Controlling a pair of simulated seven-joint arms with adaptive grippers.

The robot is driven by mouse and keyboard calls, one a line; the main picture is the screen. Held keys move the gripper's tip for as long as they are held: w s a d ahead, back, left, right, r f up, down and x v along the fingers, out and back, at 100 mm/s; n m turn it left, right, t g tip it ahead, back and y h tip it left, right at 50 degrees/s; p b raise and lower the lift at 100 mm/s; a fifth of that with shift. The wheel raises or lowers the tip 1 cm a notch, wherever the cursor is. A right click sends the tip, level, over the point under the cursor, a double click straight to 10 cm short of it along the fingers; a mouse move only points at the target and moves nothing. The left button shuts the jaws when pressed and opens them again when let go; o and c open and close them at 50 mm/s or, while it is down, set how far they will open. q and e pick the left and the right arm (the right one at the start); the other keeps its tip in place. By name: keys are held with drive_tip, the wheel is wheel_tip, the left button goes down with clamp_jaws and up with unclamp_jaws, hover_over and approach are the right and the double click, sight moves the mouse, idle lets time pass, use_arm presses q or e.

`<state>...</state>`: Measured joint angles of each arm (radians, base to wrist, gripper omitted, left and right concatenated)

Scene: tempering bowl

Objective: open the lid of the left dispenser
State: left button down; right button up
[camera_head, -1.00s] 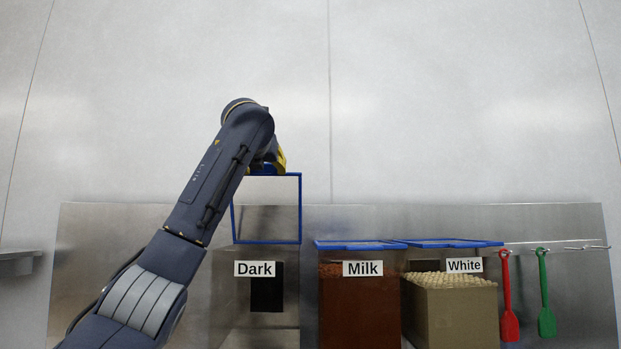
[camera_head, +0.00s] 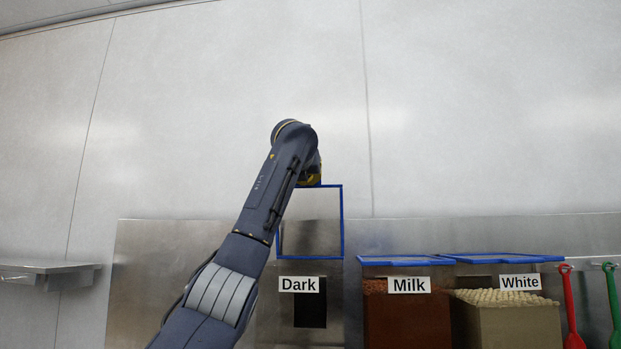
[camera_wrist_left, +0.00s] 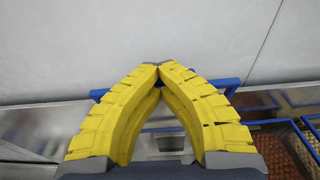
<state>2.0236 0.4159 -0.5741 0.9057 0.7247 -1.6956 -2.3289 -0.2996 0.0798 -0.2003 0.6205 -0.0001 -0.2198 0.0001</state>
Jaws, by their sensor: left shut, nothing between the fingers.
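The left dispenser (camera_head: 333,325), labelled Dark, has dark contents low inside. Its clear lid (camera_head: 311,222) with a blue frame stands raised, roughly upright, above the dispenser. My left gripper (camera_head: 312,178) is at the lid's top edge, mostly hidden by my own arm. In the left wrist view its yellow fingers (camera_wrist_left: 158,68) meet at the tips and hold nothing. Part of the lid's blue frame (camera_wrist_left: 229,84) passes behind them; I cannot tell whether they touch it. My right gripper is not in view.
The Milk dispenser (camera_head: 407,318) and White dispenser (camera_head: 505,323) stand to the right with blue lids down. A red spatula (camera_head: 570,310) and a green spatula (camera_head: 612,300) hang further right. A metal shelf (camera_head: 48,268) is at the left. The wall above is bare.

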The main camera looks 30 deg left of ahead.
use_arm(q)
drive_tip(key=c, duration=2.1)
unclamp_jaws()
drive_tip(key=shift+w+a+f, duration=0.1)
drive_tip(key=shift+w+f, duration=0.2)
drive_tip(key=shift+f, duration=0.2)
drive_tip(key=o, duration=1.9)
drive_tip(key=shift+w, duration=0.1)
drive_tip(key=shift+o, duration=0.3)
drive_tip(key=shift+a+f, duration=0.1)
drive_tip(key=shift+a, duration=0.4)
drive_tip(key=d+v, duration=0.1)
drive_tip(key=v, duration=1.2)
drive_tip(key=shift+w+r, duration=0.3)
drive_tip(key=shift+r, duration=0.05)
drive_tip(key=shift+a, duration=0.1)
